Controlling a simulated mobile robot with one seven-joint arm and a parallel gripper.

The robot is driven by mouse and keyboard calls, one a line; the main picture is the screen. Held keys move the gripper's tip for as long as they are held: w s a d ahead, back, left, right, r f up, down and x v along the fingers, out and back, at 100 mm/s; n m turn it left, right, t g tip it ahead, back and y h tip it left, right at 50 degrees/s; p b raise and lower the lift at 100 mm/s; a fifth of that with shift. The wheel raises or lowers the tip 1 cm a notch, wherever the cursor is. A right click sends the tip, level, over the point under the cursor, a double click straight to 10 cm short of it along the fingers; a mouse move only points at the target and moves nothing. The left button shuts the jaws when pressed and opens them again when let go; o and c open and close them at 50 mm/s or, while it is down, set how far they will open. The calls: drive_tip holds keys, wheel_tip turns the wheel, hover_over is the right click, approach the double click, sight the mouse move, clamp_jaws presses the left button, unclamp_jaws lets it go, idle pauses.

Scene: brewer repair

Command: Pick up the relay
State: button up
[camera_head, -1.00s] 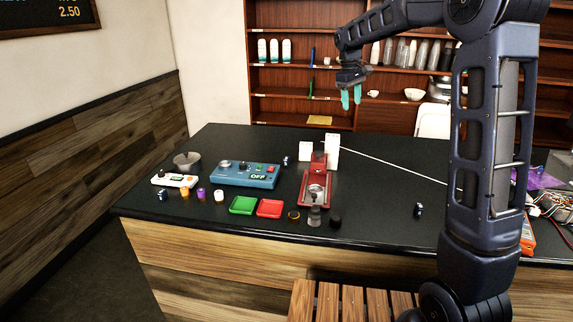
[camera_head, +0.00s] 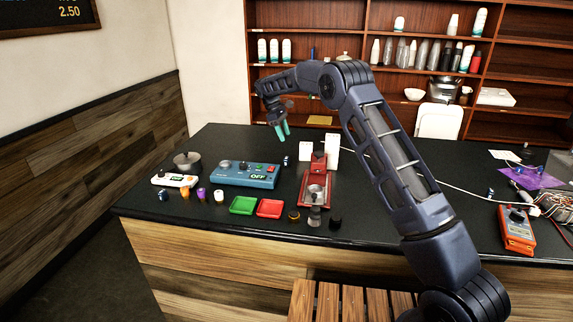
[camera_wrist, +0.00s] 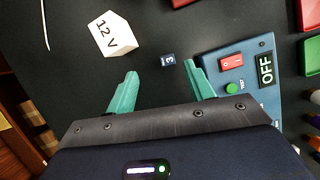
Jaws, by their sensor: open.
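No part is plainly marked as the relay. In the head view this small block (camera_head: 286,160) stands just right of the blue tester box. My gripper (camera_head: 283,131) is open and empty above the counter's back part, pointing down over that area. In the wrist view my gripper (camera_wrist: 161,69) has its teal fingers apart, with the block seen beyond and between the tips, nearer the right one.
The blue box (camera_head: 245,174) with an OFF display is close left of the block. A white 12 V block (camera_wrist: 112,34) stands on its other side. A red device (camera_head: 315,188), green tray (camera_head: 243,205) and red tray (camera_head: 269,208) are nearby.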

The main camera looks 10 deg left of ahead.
sight(286, 158)
drive_tip(key=shift+n, duration=0.3)
drive_tip(key=shift+s+d+f, duration=0.15)
drive_tip(key=shift+d+f, duration=0.1)
drive_tip(key=shift+f, duration=1.85)
drive_tip(key=shift+s+d+f, duration=0.15)
drive_tip(key=shift+d+f, duration=0.05)
drive_tip(key=shift+f, duration=1.85)
drive_tip(key=shift+s+d+f, duration=0.15)
drive_tip(key=shift+d+f, duration=0.1)
drive_tip(key=shift+f, duration=1.85)
drive_tip(key=c, duration=1)
